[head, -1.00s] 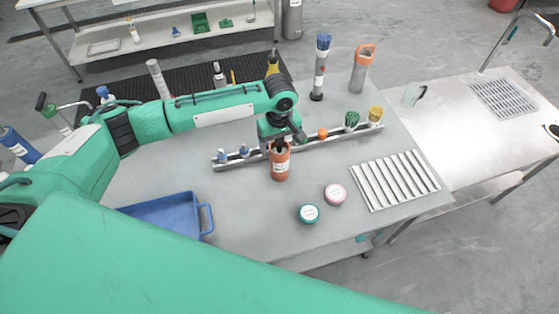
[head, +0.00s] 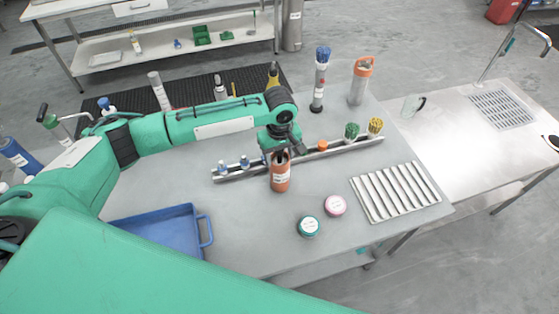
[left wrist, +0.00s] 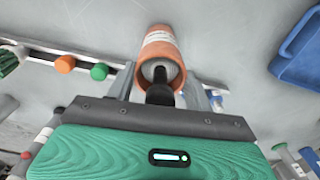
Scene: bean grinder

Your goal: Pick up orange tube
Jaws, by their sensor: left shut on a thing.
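The orange tube (head: 281,175), with a white label, stands upright at the middle of the grey table, in front of the metal rail. It also shows in the left wrist view (left wrist: 158,42), where a grey and dark part sits in its near end. My left gripper (head: 280,150) comes down over the tube's top and is shut on it. In the left wrist view its fingers (left wrist: 160,85) reach down on both sides of the tube's near end. I cannot tell whether the tube's base touches the table. My right gripper is not in view.
A metal rail (head: 340,144) with several coloured caps runs just behind the tube. A blue tray (head: 165,232) lies front left, and a slatted rack (head: 395,192) lies at right.

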